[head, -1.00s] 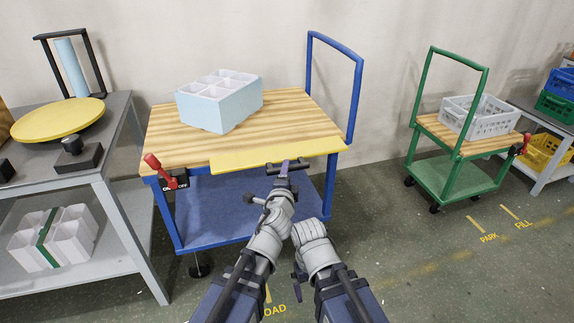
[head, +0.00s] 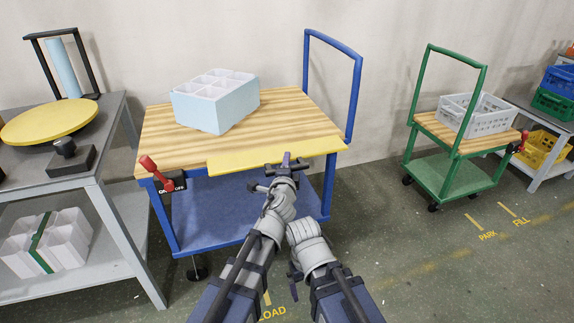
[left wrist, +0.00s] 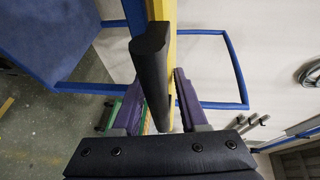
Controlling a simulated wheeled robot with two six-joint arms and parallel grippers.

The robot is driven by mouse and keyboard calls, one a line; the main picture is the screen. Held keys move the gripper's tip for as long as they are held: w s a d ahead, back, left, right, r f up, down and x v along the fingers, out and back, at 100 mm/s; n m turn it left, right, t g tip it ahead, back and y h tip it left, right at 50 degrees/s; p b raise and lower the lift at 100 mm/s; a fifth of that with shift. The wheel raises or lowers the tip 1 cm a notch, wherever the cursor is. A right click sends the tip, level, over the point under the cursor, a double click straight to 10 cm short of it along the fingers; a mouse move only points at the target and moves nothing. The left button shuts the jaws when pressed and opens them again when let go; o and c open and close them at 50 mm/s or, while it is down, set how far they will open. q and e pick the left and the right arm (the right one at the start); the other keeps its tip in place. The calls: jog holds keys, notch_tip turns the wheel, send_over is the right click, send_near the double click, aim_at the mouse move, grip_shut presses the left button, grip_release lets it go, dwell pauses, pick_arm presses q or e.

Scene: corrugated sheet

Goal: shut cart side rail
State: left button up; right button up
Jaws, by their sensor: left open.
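The blue cart (head: 180,222) has a wooden top (head: 283,110). Its yellow side rail (head: 232,163) lies along the near edge like a flat panel, sticking outward from the top. A black handle bar on the rail shows in the left wrist view (left wrist: 151,72). My left gripper (head: 286,160) is at the rail's outer edge. In the left wrist view its purple fingers (left wrist: 158,104) are open, with the black bar between them. I cannot tell whether they touch it. My right arm is folded beside the left one, and its gripper jaws are hidden.
A light blue divided box (head: 215,103) stands on the cart top. A red lever (head: 155,170) is at the cart's left corner. A grey shelf (head: 95,165) stands at left; a green cart (head: 440,172) with a crate stands at right. Floor between the carts is clear.

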pick_arm(q)
jog(key=shift+s, duration=0.1)
grip_shut()
jog(key=shift+s+f, duration=0.1)
jog(key=shift+s, duration=0.1)
dwell(0.6)
